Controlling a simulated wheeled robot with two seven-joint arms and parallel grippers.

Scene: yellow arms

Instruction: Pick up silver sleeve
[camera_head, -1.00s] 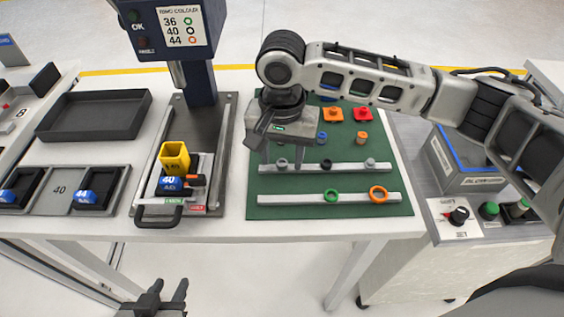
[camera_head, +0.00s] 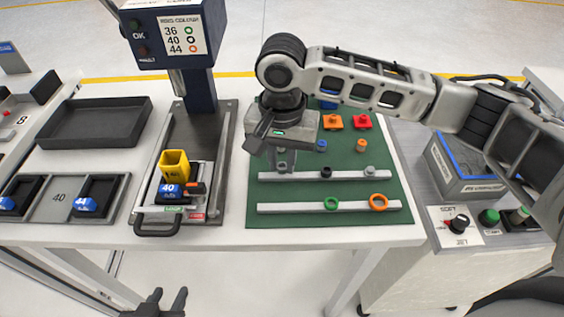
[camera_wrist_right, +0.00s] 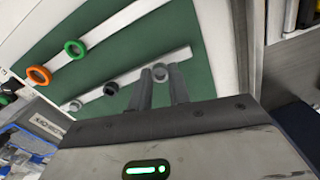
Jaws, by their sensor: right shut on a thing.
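A small silver-grey sleeve (camera_wrist_right: 160,73) sits at one end of the upper light rail (camera_head: 346,174). My right gripper (camera_head: 281,166) reaches down over that rail end. In the right wrist view its fingers (camera_wrist_right: 159,75) are closed on the sleeve's two sides. In the head view the fingers largely hide this sleeve. A black sleeve (camera_head: 326,174) and another grey sleeve (camera_head: 370,171) stand farther right on the same rail. My left gripper (camera_head: 168,302) is at the bottom edge, low in front of the table, with its fingers apart and empty.
The green mat (camera_head: 300,221) also bears a front rail with a green ring (camera_head: 331,203) and an orange ring (camera_head: 378,202). Orange, red and blue parts lie behind. A press fixture with a yellow block (camera_head: 174,164) stands left. A control box (camera_head: 462,220) is at right.

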